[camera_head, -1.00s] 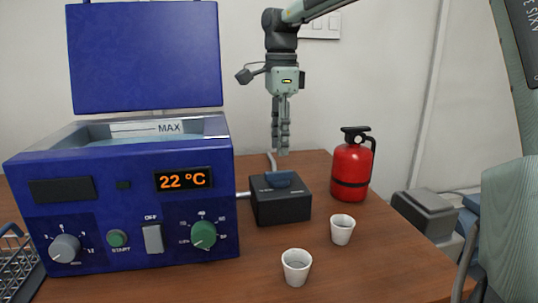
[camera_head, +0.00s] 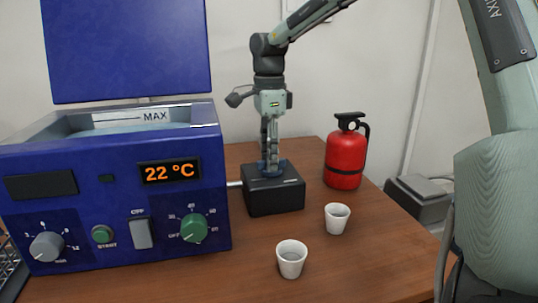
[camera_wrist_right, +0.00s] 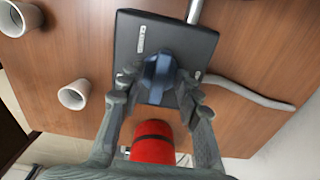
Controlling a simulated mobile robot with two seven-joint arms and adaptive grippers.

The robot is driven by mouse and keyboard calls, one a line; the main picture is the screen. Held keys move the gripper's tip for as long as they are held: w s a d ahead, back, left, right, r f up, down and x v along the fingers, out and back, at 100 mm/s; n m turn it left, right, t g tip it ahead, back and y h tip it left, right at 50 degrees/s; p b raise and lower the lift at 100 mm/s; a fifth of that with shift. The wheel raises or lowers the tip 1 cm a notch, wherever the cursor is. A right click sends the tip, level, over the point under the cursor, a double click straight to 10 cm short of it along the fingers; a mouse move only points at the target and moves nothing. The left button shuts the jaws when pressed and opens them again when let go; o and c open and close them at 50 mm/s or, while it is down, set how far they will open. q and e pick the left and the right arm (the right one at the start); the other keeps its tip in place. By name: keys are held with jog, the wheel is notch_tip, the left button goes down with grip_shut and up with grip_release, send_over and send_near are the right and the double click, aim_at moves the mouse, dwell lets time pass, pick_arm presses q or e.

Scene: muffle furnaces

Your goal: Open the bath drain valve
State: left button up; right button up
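The bath drain valve is a black box (camera_head: 275,197) with a blue handle on top, to the right of the blue water bath (camera_head: 120,190). In the right wrist view the box (camera_wrist_right: 190,45) and its blue handle (camera_wrist_right: 157,75) show from above. My right gripper (camera_head: 270,164) points down over the box. In the wrist view its fingers (camera_wrist_right: 157,84) stand on either side of the handle, apart, with the handle between them; whether they touch it is unclear. In the head view the fingers partly hide the handle. My left gripper is not in view.
Two white cups (camera_head: 291,260) (camera_head: 337,218) stand in front of the valve. A red fire extinguisher (camera_head: 345,155) stands to its right. The bath's lid (camera_head: 125,50) is up and its display reads 22 °C. A pipe and a hose meet the valve box.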

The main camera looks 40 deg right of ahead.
jog(key=shift+c, duration=0.5)
grip_shut()
